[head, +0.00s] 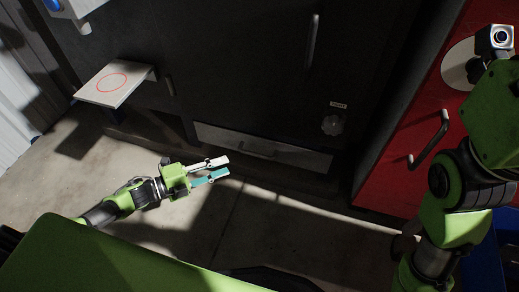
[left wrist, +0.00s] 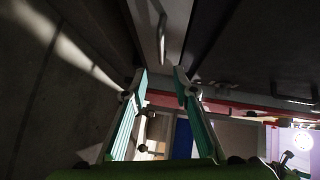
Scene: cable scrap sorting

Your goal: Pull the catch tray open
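The catch tray (head: 220,137) is a light grey, low, wide drawer front at the bottom of the dark cabinet, and it looks flush with it. Its bar handle (head: 258,153) runs along the middle of the front. In the left wrist view the tray front (left wrist: 146,28) and its handle (left wrist: 162,35) lie ahead, past the fingertips. My left gripper (head: 228,166) is open and empty, apart from the handle, to its left and in front of the tray in the head view. The gap between its fingers (left wrist: 160,78) is clear. My right gripper is not visible; only the right arm shows.
The dark cabinet (head: 255,70) has a tall vertical handle (head: 313,40) and a round knob (head: 332,124). A small shelf with a red circle (head: 116,83) juts out at left. A red cabinet (head: 400,165) with a handle stands at right. The floor (head: 180,245) before the tray is clear.

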